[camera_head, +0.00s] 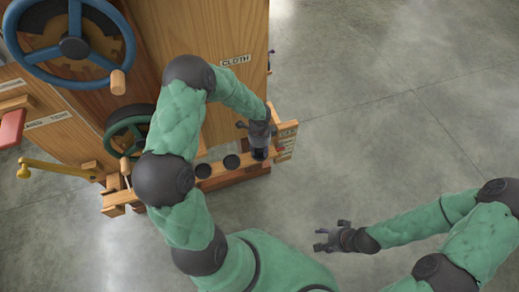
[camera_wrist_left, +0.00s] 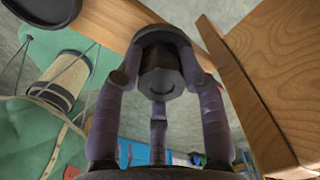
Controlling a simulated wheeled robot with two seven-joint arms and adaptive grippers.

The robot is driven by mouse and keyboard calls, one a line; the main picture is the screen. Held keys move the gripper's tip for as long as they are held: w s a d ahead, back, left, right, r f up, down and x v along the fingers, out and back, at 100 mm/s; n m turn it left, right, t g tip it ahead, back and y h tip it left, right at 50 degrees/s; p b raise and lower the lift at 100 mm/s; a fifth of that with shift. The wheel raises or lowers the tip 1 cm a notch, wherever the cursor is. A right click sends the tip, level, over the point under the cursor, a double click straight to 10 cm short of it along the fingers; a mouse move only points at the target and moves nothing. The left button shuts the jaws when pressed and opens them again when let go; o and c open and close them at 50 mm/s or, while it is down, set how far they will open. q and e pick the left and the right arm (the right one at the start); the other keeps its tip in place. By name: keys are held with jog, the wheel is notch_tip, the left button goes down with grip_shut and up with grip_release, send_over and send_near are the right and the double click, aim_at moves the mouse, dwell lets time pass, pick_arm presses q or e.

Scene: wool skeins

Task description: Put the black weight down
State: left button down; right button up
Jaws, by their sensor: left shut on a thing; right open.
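My left gripper (camera_head: 259,148) is at the right end of a low wooden ledge (camera_head: 217,176) on the front of the wooden machine. It is shut on the black weight, a dark faceted piece (camera_wrist_left: 160,75) between the fingers in the left wrist view. In the head view the gripper mostly hides this weight. I cannot tell whether it touches the ledge. Two black round shapes, one left (camera_head: 203,170) and one nearer (camera_head: 232,162), show along the ledge; I cannot tell if they are weights or recesses. My right gripper (camera_head: 324,238) is open and empty above the floor.
The machine carries a large blue handwheel (camera_head: 72,46), a smaller green wheel (camera_head: 128,130) and a yellow crank (camera_head: 62,169). The grey floor (camera_head: 400,110) at right is clear.

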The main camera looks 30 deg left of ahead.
pick_arm(q)
jog(key=shift+f, duration=0.1)
jog(key=c, duration=0.7)
grip_release()
jog(key=shift+c, duration=0.2)
notch_tip(320, 180, up, 12)
jog(key=p, duration=0.5)
jog(key=s+d+f+n+h, duration=0.4)
jog(key=s+d+f+n, duration=1)
jog(key=s+d, duration=0.3)
jog(key=shift+d+n, duration=0.6)
jog(key=shift+n, duration=0.3)
jog(key=shift+r, duration=0.1)
